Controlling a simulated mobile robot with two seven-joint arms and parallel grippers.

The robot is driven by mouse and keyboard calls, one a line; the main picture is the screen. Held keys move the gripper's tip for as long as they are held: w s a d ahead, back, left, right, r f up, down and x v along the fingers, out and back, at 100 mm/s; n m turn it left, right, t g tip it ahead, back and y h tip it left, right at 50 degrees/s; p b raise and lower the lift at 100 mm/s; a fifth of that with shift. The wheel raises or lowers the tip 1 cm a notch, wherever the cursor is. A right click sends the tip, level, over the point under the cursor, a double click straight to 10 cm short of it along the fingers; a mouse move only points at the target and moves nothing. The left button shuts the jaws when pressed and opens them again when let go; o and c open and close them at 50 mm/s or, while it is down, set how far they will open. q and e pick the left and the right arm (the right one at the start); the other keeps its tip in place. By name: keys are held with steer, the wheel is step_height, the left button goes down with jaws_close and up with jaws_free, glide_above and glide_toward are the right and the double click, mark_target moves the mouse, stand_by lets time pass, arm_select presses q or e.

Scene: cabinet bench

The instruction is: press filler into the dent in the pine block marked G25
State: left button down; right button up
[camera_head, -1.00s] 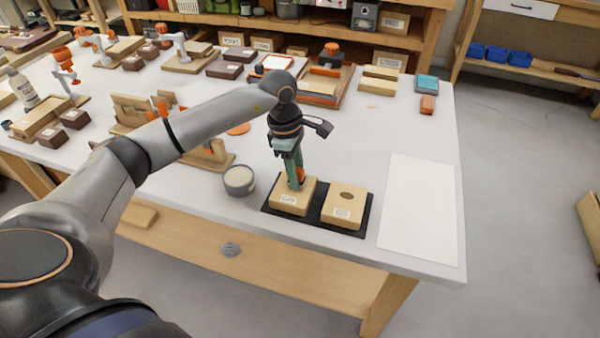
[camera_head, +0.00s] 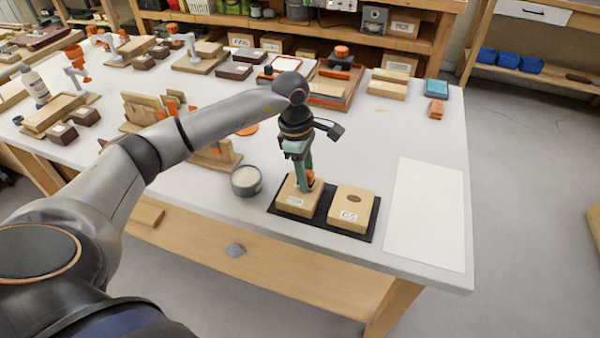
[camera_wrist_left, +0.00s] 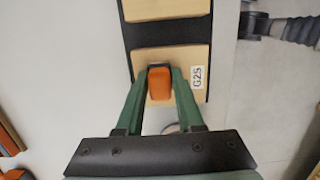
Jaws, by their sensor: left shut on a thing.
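The pine block marked G25 (camera_head: 297,202) is the left one of two on a black mat (camera_head: 361,236); its label reads clearly in the left wrist view (camera_wrist_left: 190,52). My left gripper (camera_head: 306,180) points down over this block. It is shut on an orange-handled tool (camera_wrist_left: 159,83), seen between its fingers in the left wrist view. The tool's working end and the dent in this block are hidden, so I cannot tell whether they touch. An open round grey tin (camera_head: 246,181) with pale contents stands left of the mat. My right gripper is not in view.
The other pine block (camera_head: 349,209), with a dark oval spot on top, sits on the mat's right. A white sheet (camera_head: 425,215) lies further right. A wooden rack (camera_head: 222,160) stands behind the tin. A teal block (camera_head: 437,88) and an orange piece lie at the back right.

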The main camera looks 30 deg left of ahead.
arm_select(q)
steer(key=shift+d+f, duration=0.1)
steer(key=shift+d, duration=0.15)
steer(key=shift+a, duration=0.15)
steer(key=shift+s+a, duration=0.15)
steer(key=shift+a, duration=0.4)
steer(key=shift+s+a, duration=0.15)
steer(key=shift+a, duration=0.4)
steer(key=shift+r+p, duration=2)
steer(key=shift+r, duration=1.15)
steer(key=shift+w+d, duration=0.1)
steer(key=shift+d, duration=0.05)
